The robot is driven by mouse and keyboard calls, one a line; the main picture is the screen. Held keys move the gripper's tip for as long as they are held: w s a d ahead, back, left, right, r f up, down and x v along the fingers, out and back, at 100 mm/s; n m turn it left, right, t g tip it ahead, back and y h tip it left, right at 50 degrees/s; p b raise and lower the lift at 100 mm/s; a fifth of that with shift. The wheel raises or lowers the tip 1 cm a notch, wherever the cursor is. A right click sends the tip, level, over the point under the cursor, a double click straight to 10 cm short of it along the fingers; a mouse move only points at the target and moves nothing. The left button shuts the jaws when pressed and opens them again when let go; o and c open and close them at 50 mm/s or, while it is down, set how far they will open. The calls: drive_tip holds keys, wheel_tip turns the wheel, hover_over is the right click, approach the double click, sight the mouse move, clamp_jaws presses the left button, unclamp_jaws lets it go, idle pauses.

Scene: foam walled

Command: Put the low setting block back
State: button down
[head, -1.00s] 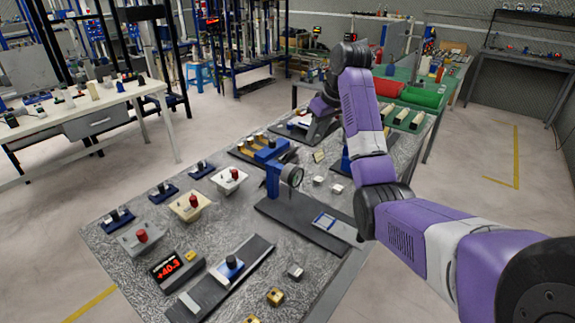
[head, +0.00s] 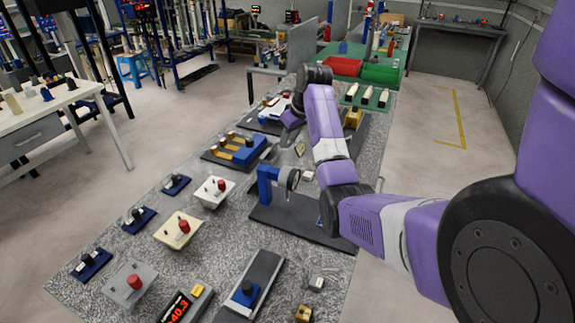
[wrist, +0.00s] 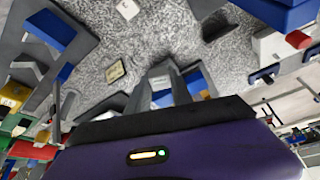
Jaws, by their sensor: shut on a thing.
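My gripper (head: 291,118) is low over the far part of the speckled bench (head: 115,243), beyond the blue gauge stand (head: 265,187). In the wrist view its fingers (wrist: 163,80) point away from the purple housing. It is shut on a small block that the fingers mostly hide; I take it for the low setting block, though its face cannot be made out. A small tan block (head: 300,149) lies on the bench near the gripper and also shows in the wrist view (wrist: 115,72). Small pale blocks (head: 308,175) lie near the stand.
A dark fixture with blue and yellow parts (head: 238,150) is left of my gripper. Knobbed boxes (head: 212,192) line the left side. A red-digit readout (head: 180,307) and a slide with a blue carriage (head: 246,293) are in front. Red and green bins (head: 383,73) stand behind.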

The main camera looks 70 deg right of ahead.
wheel_tip(320, 180, down, 11)
drive_tip(key=shift+f+p, duration=0.2)
drive_tip(key=shift+p, duration=0.25)
drive_tip(key=shift+f, duration=0.1)
drive_tip(key=c, duration=1.1)
unclamp_jaws()
drive_tip(key=shift+c, duration=0.2)
drive_tip(key=v, duration=1.2)
drive_tip(key=shift+b, duration=0.3)
drive_tip(key=shift+s, duration=0.1)
